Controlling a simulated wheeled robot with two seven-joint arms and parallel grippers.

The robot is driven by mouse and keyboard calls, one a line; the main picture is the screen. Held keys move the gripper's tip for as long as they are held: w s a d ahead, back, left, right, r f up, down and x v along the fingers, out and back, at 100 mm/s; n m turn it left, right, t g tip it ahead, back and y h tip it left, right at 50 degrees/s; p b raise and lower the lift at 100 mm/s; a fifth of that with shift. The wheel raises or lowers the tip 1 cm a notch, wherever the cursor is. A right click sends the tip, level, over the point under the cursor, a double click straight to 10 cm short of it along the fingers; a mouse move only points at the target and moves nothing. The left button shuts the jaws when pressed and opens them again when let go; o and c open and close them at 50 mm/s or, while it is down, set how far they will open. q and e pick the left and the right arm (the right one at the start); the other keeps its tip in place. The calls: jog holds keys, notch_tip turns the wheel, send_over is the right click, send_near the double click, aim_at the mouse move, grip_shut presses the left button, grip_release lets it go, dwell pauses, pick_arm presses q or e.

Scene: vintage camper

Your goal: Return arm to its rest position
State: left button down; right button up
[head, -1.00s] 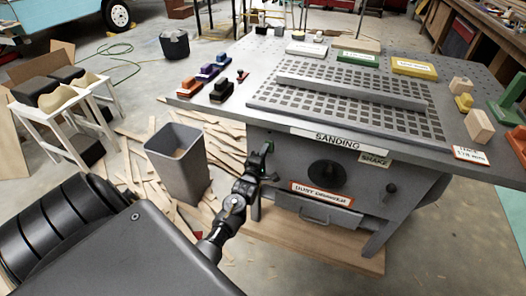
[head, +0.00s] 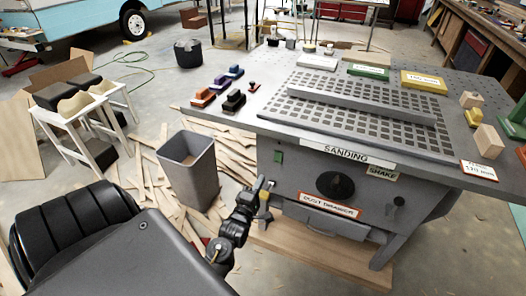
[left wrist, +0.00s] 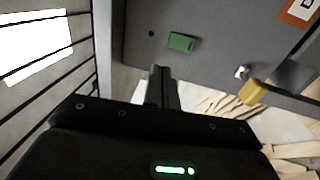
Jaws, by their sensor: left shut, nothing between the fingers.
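My left arm comes in from the lower left in the head view. Its gripper (head: 267,186) is shut and empty, in front of the left side of the grey sanding table's cabinet, below a green block (head: 278,157) on the cabinet face. In the left wrist view the closed fingers (left wrist: 161,84) point toward the cabinet base, with the green block (left wrist: 181,42) beyond them. My right gripper is not in view.
The sanding table (head: 250,118) has sanding blocks and a perforated grid on top. A grey bin (head: 188,170) stands left of the gripper among wood scraps. White stands (head: 85,110) are further left. A dust drawer (head: 330,222) is right of the gripper.

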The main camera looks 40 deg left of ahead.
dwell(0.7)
pick_arm(q)
jog(key=s+d+f+m+g+h, duration=0.25)
jog(key=s+d+f+m, duration=0.2)
jog(key=f, duration=0.55)
jog(key=s+d+f+m+g+h, duration=0.1)
jog(key=s+d+f+m+g, duration=0.4)
jog(key=f, duration=0.6)
jog(key=s+d+f+m+g+h, duration=0.1)
jog(key=s+f+m+g+h, duration=0.1)
jog(key=f+m, duration=0.65)
jog(key=s+f+m+g, duration=0.2)
jog(key=s+f, duration=0.3)
jog(key=s, duration=0.5)
jog(key=s+f+m+g+p, duration=0.1)
jog(key=s+f, duration=0.4)
jog(key=s, duration=0.5)
jog(key=s+d+f+m+g, duration=0.1)
jog(key=s+f+m+g, duration=0.2)
jog(key=s, duration=0.7)
notch_tip(320, 180, down, 3)
jog(key=shift+s+r+g, duration=0.15)
jog(key=shift+s+g, duration=0.05)
jog(key=shift+g, duration=0.75)
